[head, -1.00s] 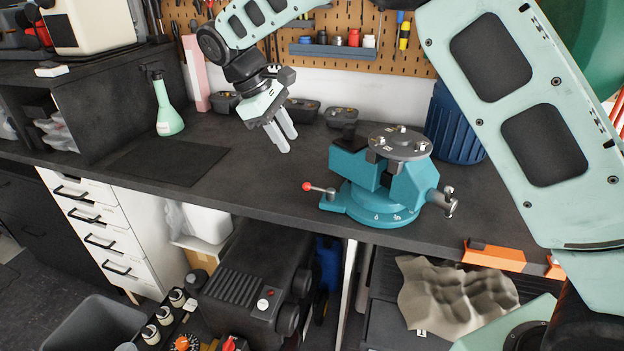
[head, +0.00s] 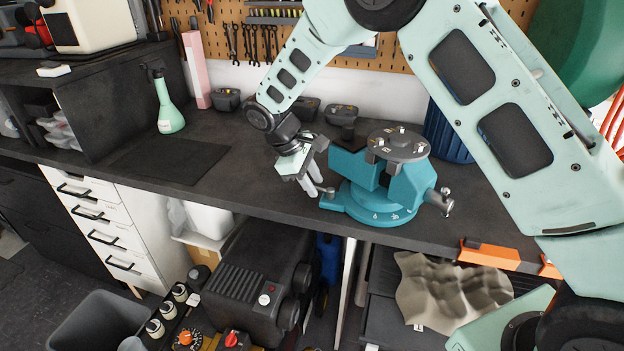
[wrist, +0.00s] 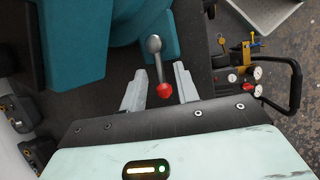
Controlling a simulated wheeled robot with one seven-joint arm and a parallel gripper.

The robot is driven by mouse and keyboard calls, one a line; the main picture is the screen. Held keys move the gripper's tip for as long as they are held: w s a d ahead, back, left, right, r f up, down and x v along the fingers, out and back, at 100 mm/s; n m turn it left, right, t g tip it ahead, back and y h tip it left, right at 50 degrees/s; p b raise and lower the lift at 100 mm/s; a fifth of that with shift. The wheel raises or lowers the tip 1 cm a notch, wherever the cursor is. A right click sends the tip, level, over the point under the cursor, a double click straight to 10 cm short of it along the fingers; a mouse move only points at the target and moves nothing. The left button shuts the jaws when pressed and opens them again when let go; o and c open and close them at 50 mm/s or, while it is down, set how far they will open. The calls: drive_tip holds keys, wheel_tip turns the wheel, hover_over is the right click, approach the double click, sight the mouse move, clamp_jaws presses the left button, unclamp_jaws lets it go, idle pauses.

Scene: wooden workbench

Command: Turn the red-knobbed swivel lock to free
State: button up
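The teal vise (head: 372,205) stands on the dark bench top, and its round base carries the swivel lock. In the wrist view the grey lock lever (wrist: 157,60) ends in a red knob (wrist: 165,90). The knob lies between the two pale fingers of my gripper (wrist: 158,90), with a gap on the left and a smaller one on the right. My gripper (head: 316,190) is open at the left side of the vise base. In the head view the fingers hide the red knob; only the grey lever pivot (head: 329,191) shows.
A blue bin (head: 450,133) stands behind the vise. The bench's front edge runs close below my gripper. The bench between mat and gripper is clear.

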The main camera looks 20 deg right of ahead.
clamp_jaws()
drive_tip(key=shift+s+n, duration=0.1)
drive_tip(key=shift+n, duration=0.2)
drive_tip(key=n, duration=0.1)
drive_tip(key=s+n+t, duration=0.1)
drive_tip(key=shift+a+n, duration=0.25)
drive_tip(key=shift+n, duration=0.05)
drive_tip(key=s+n+t, duration=0.1)
drive_tip(key=n, duration=0.1)
drive_tip(key=n+t+b, duration=0.1)
drive_tip(key=n, duration=0.1)
drive_tip(key=shift+s+n, duration=0.3)
drive_tip(key=shift+s, duration=0.1)
drive_tip(key=n, duration=0.1)
drive_tip(key=s+n+t+y+b, duration=0.1)
drive_tip(key=n, duration=0.1)
drive_tip(key=s+n+t, duration=0.1)
drive_tip(key=n, duration=0.1)
drive_tip(key=shift+d+y+b, duration=0.4)
drive_tip(key=shift+s+d+n+t+y+b, duration=0.1)
drive_tip(key=shift+s+d+n+t+y, duration=0.2)
drive_tip(key=shift+n, duration=0.55)
drive_tip(key=shift+s+d+n+g+y+b, duration=0.15)
drive_tip(key=shift+n+y, duration=0.2)
drive_tip(key=shift+n, duration=0.55)
drive_tip(key=shift+s+d+n+t+y+b, duration=0.1)
drive_tip(key=shift+d+n+t+y, duration=0.2)
drive_tip(key=shift+n, duration=0.55)
